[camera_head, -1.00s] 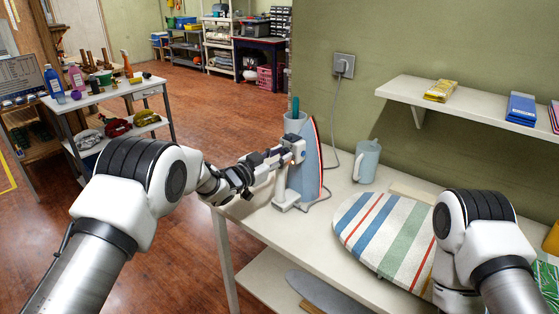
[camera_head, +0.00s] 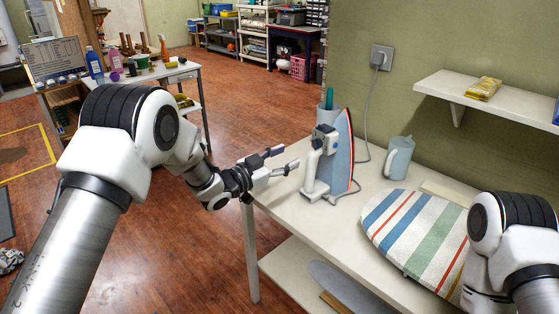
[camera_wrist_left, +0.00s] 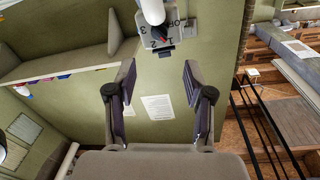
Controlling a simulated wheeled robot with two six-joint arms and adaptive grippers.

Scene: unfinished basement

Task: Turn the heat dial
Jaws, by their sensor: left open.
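The clothes iron (camera_head: 341,160) stands upright on its heel on the white table, its blue soleplate facing right. Its grey control box (camera_head: 322,140) is at the top of the handle, facing my left gripper. In the left wrist view, the dial plate (camera_wrist_left: 167,34) shows OFF and 1, 2, 3 at the top edge; the white handle partly covers the dial, and its setting is unclear. My left gripper (camera_head: 291,159) is open and empty, left of the iron and apart from it. My right arm shows at lower right; its gripper is out of view.
The striped ironing board (camera_head: 418,232) lies on the white table (camera_head: 300,222). A pale blue jug (camera_head: 398,158) stands behind it. The iron's cord runs to a wall outlet (camera_head: 382,57). A wall shelf (camera_head: 465,95) is at right. Open floor lies left of the table.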

